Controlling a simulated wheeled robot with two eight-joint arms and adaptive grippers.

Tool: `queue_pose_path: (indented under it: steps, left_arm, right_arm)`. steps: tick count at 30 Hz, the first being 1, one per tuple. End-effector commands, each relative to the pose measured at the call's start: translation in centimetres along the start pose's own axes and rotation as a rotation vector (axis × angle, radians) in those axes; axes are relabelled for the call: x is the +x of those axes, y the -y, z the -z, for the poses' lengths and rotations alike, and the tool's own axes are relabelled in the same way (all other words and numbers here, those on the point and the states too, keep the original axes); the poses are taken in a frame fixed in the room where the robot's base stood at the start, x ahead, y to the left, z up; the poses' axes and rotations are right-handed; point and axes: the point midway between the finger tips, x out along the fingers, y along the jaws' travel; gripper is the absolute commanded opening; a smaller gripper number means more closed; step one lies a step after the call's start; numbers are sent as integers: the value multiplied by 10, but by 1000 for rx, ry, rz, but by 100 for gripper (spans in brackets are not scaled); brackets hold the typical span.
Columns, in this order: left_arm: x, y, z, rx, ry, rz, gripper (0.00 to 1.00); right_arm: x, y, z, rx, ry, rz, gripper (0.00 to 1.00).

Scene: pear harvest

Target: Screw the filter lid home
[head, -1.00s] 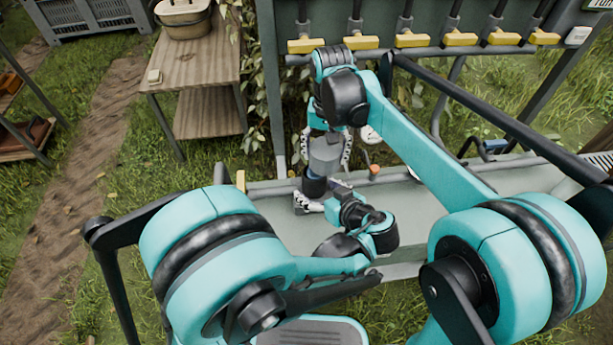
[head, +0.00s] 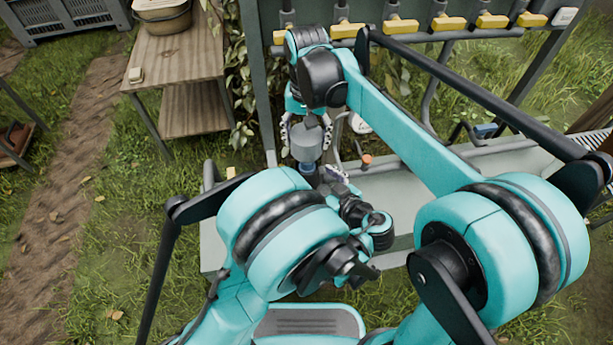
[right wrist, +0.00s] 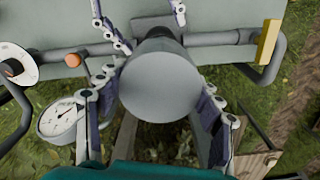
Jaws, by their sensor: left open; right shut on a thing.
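The filter lid (head: 306,145), a smooth grey cylinder, stands roughly upright over the bench, with a blue band (head: 306,168) below it. My right gripper (head: 306,128) is shut on the lid from above. In the right wrist view, its jointed fingers (right wrist: 158,108) flank the round grey end of the lid (right wrist: 160,85). My left gripper (head: 334,173) is open, low and just right of the blue band. Its fingers show at the top of the right wrist view (right wrist: 140,22), either side of the dark filter body (right wrist: 158,40). The thread between lid and body is hidden.
A pale metal bench (head: 400,190) runs beneath, with a pipe and an orange knob (head: 367,160). A dial gauge (right wrist: 60,117) is close beside the right gripper. Yellow-handled valves (head: 400,26) line the rack behind. A wooden table (head: 180,65) stands left.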

Motion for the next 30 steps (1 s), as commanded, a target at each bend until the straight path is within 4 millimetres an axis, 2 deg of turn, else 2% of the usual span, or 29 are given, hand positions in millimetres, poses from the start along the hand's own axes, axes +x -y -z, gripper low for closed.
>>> queue_pose_path:
  steps: [1,6,12,18,26,27,30]
  left_arm:
    - [12,1,0,-1,0,5,81]
    - [44,1,0,-1,0,4,81]
    - [72,0,0,-1,0,3,81]
    - [84,0,0,1,0,1,81]
    - [84,0,0,1,0,0,81]
    - [84,0,0,1,0,0,78]
    - [84,0,0,1,0,0,52]
  right_arm:
    - [0,0,0,0,0,0,37]
    - [0,0,0,0,0,0,37]
    - [0,0,0,0,0,0,37]
    - [0,0,0,0,0,0,37]
    - [0,0,0,0,0,0,37]
    - [0,0,0,0,0,0,37]
    - [0,0,0,0,0,0,37]
